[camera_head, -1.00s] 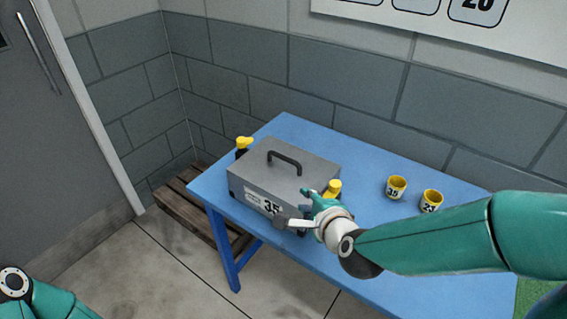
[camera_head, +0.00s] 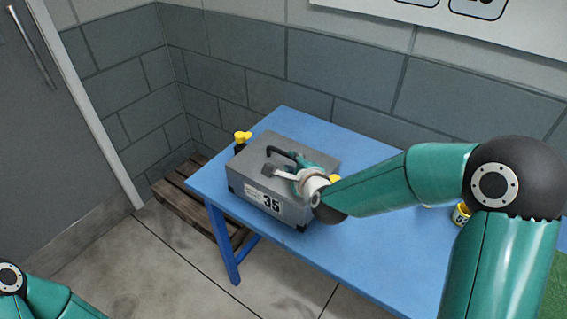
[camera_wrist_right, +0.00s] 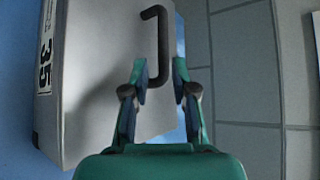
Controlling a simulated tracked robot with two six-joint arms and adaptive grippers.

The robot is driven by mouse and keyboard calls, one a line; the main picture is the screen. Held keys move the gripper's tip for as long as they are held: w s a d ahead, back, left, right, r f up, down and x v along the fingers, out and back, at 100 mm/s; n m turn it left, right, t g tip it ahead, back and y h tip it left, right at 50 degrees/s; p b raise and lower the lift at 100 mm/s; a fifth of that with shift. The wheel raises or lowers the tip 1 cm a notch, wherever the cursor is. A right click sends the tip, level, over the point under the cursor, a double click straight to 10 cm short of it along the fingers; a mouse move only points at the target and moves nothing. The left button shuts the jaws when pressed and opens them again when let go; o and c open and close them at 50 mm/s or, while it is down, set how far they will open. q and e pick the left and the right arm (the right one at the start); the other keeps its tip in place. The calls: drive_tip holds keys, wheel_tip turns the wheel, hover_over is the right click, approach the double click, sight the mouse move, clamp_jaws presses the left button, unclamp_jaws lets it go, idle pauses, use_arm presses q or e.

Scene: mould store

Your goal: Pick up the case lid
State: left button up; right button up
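The grey case lid (camera_head: 249,156) sits on the case (camera_head: 245,190), which is marked 35 and stands on the blue table. A dark arched handle (camera_head: 276,151) rises from the lid. My right gripper (camera_head: 281,162) is over the lid, close to the handle, and hides part of it. In the right wrist view the fingers (camera_wrist_right: 159,66) are apart, and one end of the handle (camera_wrist_right: 163,38) shows between their tips. Contact with it cannot be told. The lid (camera_wrist_right: 97,70) fills the left of that view. My left gripper is out of view.
Yellow-topped pieces stand at the case's left (camera_head: 242,137) and right (camera_head: 335,179) ends. A yellow cup (camera_head: 461,214) shows behind my right arm on the blue table (camera_head: 375,265). A block wall (camera_head: 340,75) is behind, a wooden pallet (camera_head: 185,205) to the left.

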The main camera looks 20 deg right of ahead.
sight(283, 159)
drive_tip(key=p+x, duration=0.1)
drive_tip(key=x, duration=0.3)
drive_tip(key=shift+w+d+p, duration=0.15)
drive_tip(key=shift+p, duration=0.2)
drive_tip(key=shift+w+f, duration=0.1)
drive_tip(key=shift+w, duration=0.15)
clamp_jaws()
